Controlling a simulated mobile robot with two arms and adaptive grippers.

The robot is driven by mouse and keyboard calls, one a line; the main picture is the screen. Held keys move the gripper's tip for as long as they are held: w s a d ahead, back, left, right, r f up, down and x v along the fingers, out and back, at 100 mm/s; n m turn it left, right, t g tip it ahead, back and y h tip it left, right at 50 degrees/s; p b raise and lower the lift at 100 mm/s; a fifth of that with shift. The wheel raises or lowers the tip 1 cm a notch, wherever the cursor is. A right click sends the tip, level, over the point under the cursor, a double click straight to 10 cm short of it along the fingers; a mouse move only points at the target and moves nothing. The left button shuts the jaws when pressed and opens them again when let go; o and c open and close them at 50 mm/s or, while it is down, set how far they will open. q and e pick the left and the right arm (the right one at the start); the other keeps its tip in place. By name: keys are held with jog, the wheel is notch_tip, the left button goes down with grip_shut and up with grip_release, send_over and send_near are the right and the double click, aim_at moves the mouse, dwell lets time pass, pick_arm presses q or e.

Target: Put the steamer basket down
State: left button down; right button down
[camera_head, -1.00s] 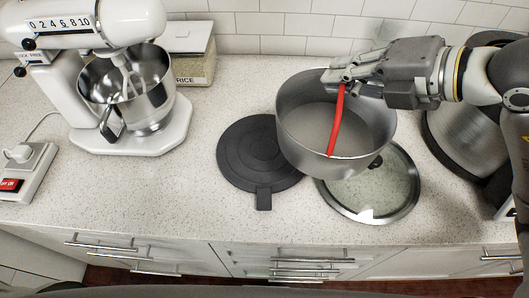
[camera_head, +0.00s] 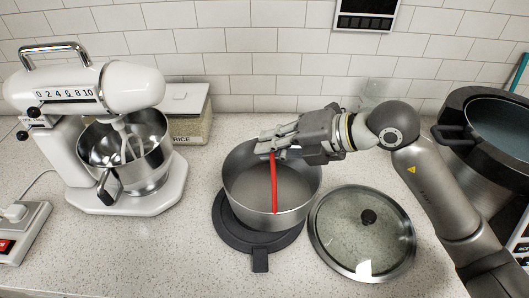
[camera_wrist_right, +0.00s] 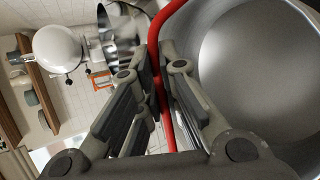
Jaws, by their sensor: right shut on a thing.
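The steamer basket (camera_head: 245,192) is a round grey metal pan with a thin red handle (camera_head: 273,182) arched over it. My right gripper (camera_head: 272,143) is shut on the top of the red handle. The right wrist view shows the handle (camera_wrist_right: 166,120) between the fingers, with the basket's inside (camera_wrist_right: 250,75) to the right. The basket is level and over the round black trivet (camera_head: 233,236), covering most of it. I cannot tell whether its bottom touches the trivet. My left gripper is out of view.
A glass lid with a metal rim (camera_head: 362,232) lies right of the trivet. A large pot (camera_head: 490,140) stands at the far right. A white stand mixer (camera_head: 110,140) and a rice container (camera_head: 187,113) are on the left. Speckled counter between mixer and trivet is clear.

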jog(key=f, duration=0.1)
jog(key=p, duration=0.2)
send_over(265, 178)
notch_tip(265, 178, down, 4)
jog(key=shift+f, duration=0.2)
jog(key=c, duration=2)
grip_release()
jog(key=shift+f, duration=0.15)
jog(key=o, duration=0.4)
